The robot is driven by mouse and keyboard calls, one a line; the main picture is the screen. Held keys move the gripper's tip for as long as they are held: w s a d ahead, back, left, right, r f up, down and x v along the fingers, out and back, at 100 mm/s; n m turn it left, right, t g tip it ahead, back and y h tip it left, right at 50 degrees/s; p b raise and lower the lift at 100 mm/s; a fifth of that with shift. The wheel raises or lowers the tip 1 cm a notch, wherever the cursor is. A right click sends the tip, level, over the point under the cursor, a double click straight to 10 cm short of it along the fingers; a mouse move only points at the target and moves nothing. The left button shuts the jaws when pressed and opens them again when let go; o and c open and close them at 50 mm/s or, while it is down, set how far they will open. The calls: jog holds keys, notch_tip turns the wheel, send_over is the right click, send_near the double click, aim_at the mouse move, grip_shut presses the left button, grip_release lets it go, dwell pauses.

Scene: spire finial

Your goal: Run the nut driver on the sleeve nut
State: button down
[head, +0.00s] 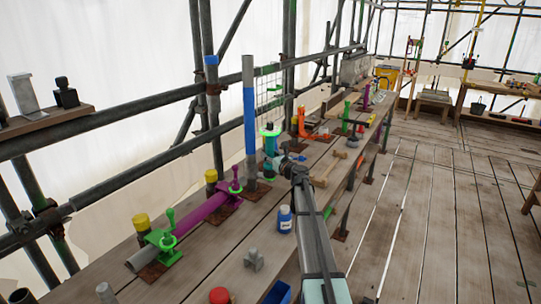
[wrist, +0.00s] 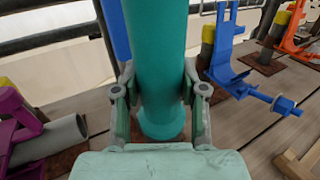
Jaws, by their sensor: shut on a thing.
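A teal upright cylinder (wrist: 158,50), which looks like the nut driver, stands between the fingers of my gripper (wrist: 160,98) in the wrist view. My gripper is shut on it. The cylinder has a wider rounded lower end near the planks. In the head view my gripper (head: 276,163) is at the teal cylinder (head: 269,147), with a green ring (head: 270,131) at its top. I cannot make out the sleeve nut in either view; what lies under the cylinder's lower end is hidden.
A grey post with a blue band (head: 250,110) stands close left of the cylinder. A purple clamp with a pipe (head: 205,204) lies nearer, left. A blue bracket (wrist: 235,65) is at right in the wrist view. A blue bottle (head: 285,220) stands by my arm. Scaffold rails run behind.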

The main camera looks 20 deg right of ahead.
aim_at(273, 142)
jog(key=shift+w+r, duration=0.15)
jog(key=shift+r, duration=0.3)
jog(key=shift+d+r+p, duration=0.1)
jog(key=shift+r+p, duration=2.05)
jog(key=shift+r, duration=0.85)
